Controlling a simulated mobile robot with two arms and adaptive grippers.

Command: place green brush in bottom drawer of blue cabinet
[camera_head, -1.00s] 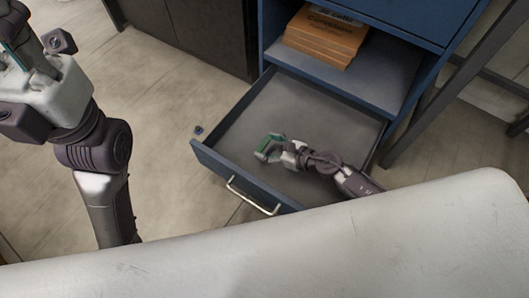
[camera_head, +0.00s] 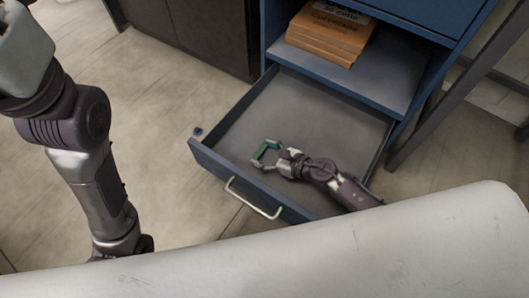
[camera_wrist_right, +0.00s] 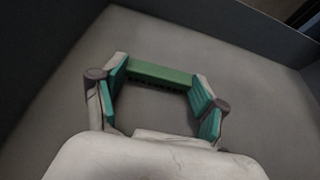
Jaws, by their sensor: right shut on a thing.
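The green brush (camera_head: 262,149) is between the fingers of my right gripper (camera_head: 267,153), over the grey floor of the open bottom drawer (camera_head: 300,106) of the blue cabinet (camera_head: 421,98). In the right wrist view the brush (camera_wrist_right: 160,73) lies crosswise between the two teal fingertips of my right gripper (camera_wrist_right: 162,87), which are shut on its ends. I cannot tell whether the brush touches the drawer floor. My left arm comes in at the left; its gripper is out of view.
Orange boxes (camera_head: 327,38) sit stacked on the shelf above the drawer. A silver handle (camera_head: 253,199) is on the drawer front. Most of the drawer floor is bare. A pale surface (camera_head: 300,255) fills the foreground.

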